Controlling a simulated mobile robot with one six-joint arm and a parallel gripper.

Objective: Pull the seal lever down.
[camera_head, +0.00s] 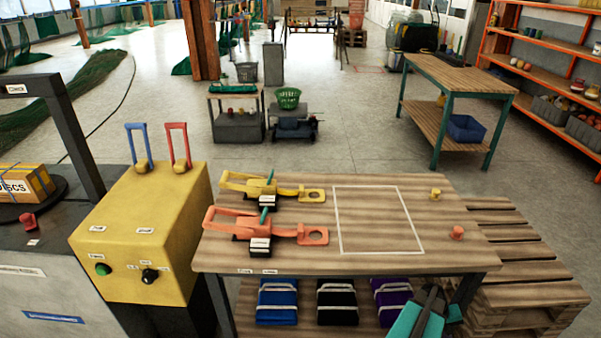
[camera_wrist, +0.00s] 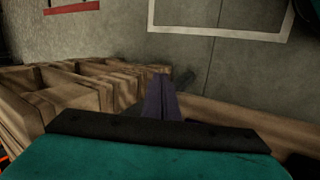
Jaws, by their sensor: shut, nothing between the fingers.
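A yellow machine box (camera_head: 139,236) stands at the left of the bench. Two looped levers stand upright on its top: a blue one (camera_head: 137,141) on the left and a red one (camera_head: 179,143) on the right. The small labels on the box are too small to read, so I cannot tell which lever is the seal lever. My gripper (camera_head: 436,295) is at the bench's front right edge, far to the right of both levers. It is shut and empty; its dark fingers (camera_wrist: 161,98) also show in the wrist view, where neither lever is seen.
The wooden bench (camera_head: 300,258) between the box and my gripper bears a yellow tool (camera_head: 312,195) and an orange tool (camera_head: 313,236) near the levers. An outlined rectangle on it is empty. Pallets (camera_head: 525,265) stand close on the right. A dark post rises left of the box.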

